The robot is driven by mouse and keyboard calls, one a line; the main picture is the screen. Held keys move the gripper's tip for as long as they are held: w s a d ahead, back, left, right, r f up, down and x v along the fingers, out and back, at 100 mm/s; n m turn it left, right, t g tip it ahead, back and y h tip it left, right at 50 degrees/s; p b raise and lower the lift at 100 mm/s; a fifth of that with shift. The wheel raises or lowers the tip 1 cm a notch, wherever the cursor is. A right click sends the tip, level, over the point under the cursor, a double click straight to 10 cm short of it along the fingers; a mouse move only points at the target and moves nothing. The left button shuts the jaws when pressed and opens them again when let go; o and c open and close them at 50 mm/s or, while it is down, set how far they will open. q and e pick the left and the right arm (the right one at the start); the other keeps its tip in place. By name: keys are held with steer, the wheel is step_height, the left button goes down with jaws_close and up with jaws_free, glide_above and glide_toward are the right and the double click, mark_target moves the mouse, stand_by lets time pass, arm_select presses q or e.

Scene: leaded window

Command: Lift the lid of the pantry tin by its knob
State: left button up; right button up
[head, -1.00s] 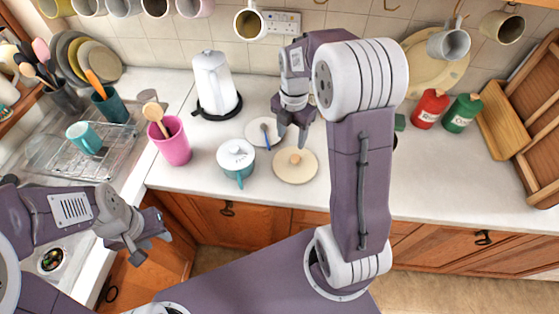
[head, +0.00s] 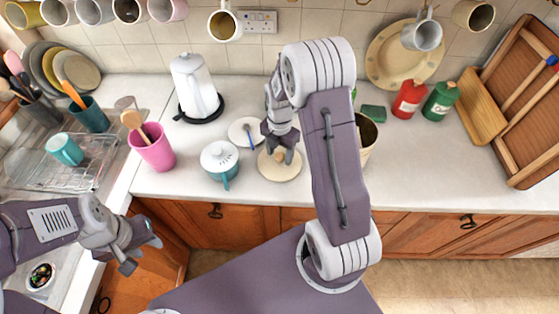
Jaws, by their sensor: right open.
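A round cream lid with a small wooden knob (head: 281,157) sits on the worktop below the kettle; I take it as the lid of the pantry tin (head: 279,174). The tin's walls are hardly visible from above. My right gripper (head: 280,158) is open and points down over this lid, its fingertips around or just above the knob. I cannot tell whether they touch it. My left gripper (head: 141,250) is open and empty at the lower left, in front of the counter.
A teal pot with a white lid (head: 220,157) and a small plate with a blue-handled utensil (head: 246,132) stand close by the tin. A pink utensil cup (head: 153,152), white kettle (head: 196,86) and cream container (head: 366,134) surround them.

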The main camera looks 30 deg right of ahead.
mark_target(280, 155)
jaws_close()
steer(key=shift+r, duration=0.1)
step_height(280, 155, up, 10)
stand_by(0.4)
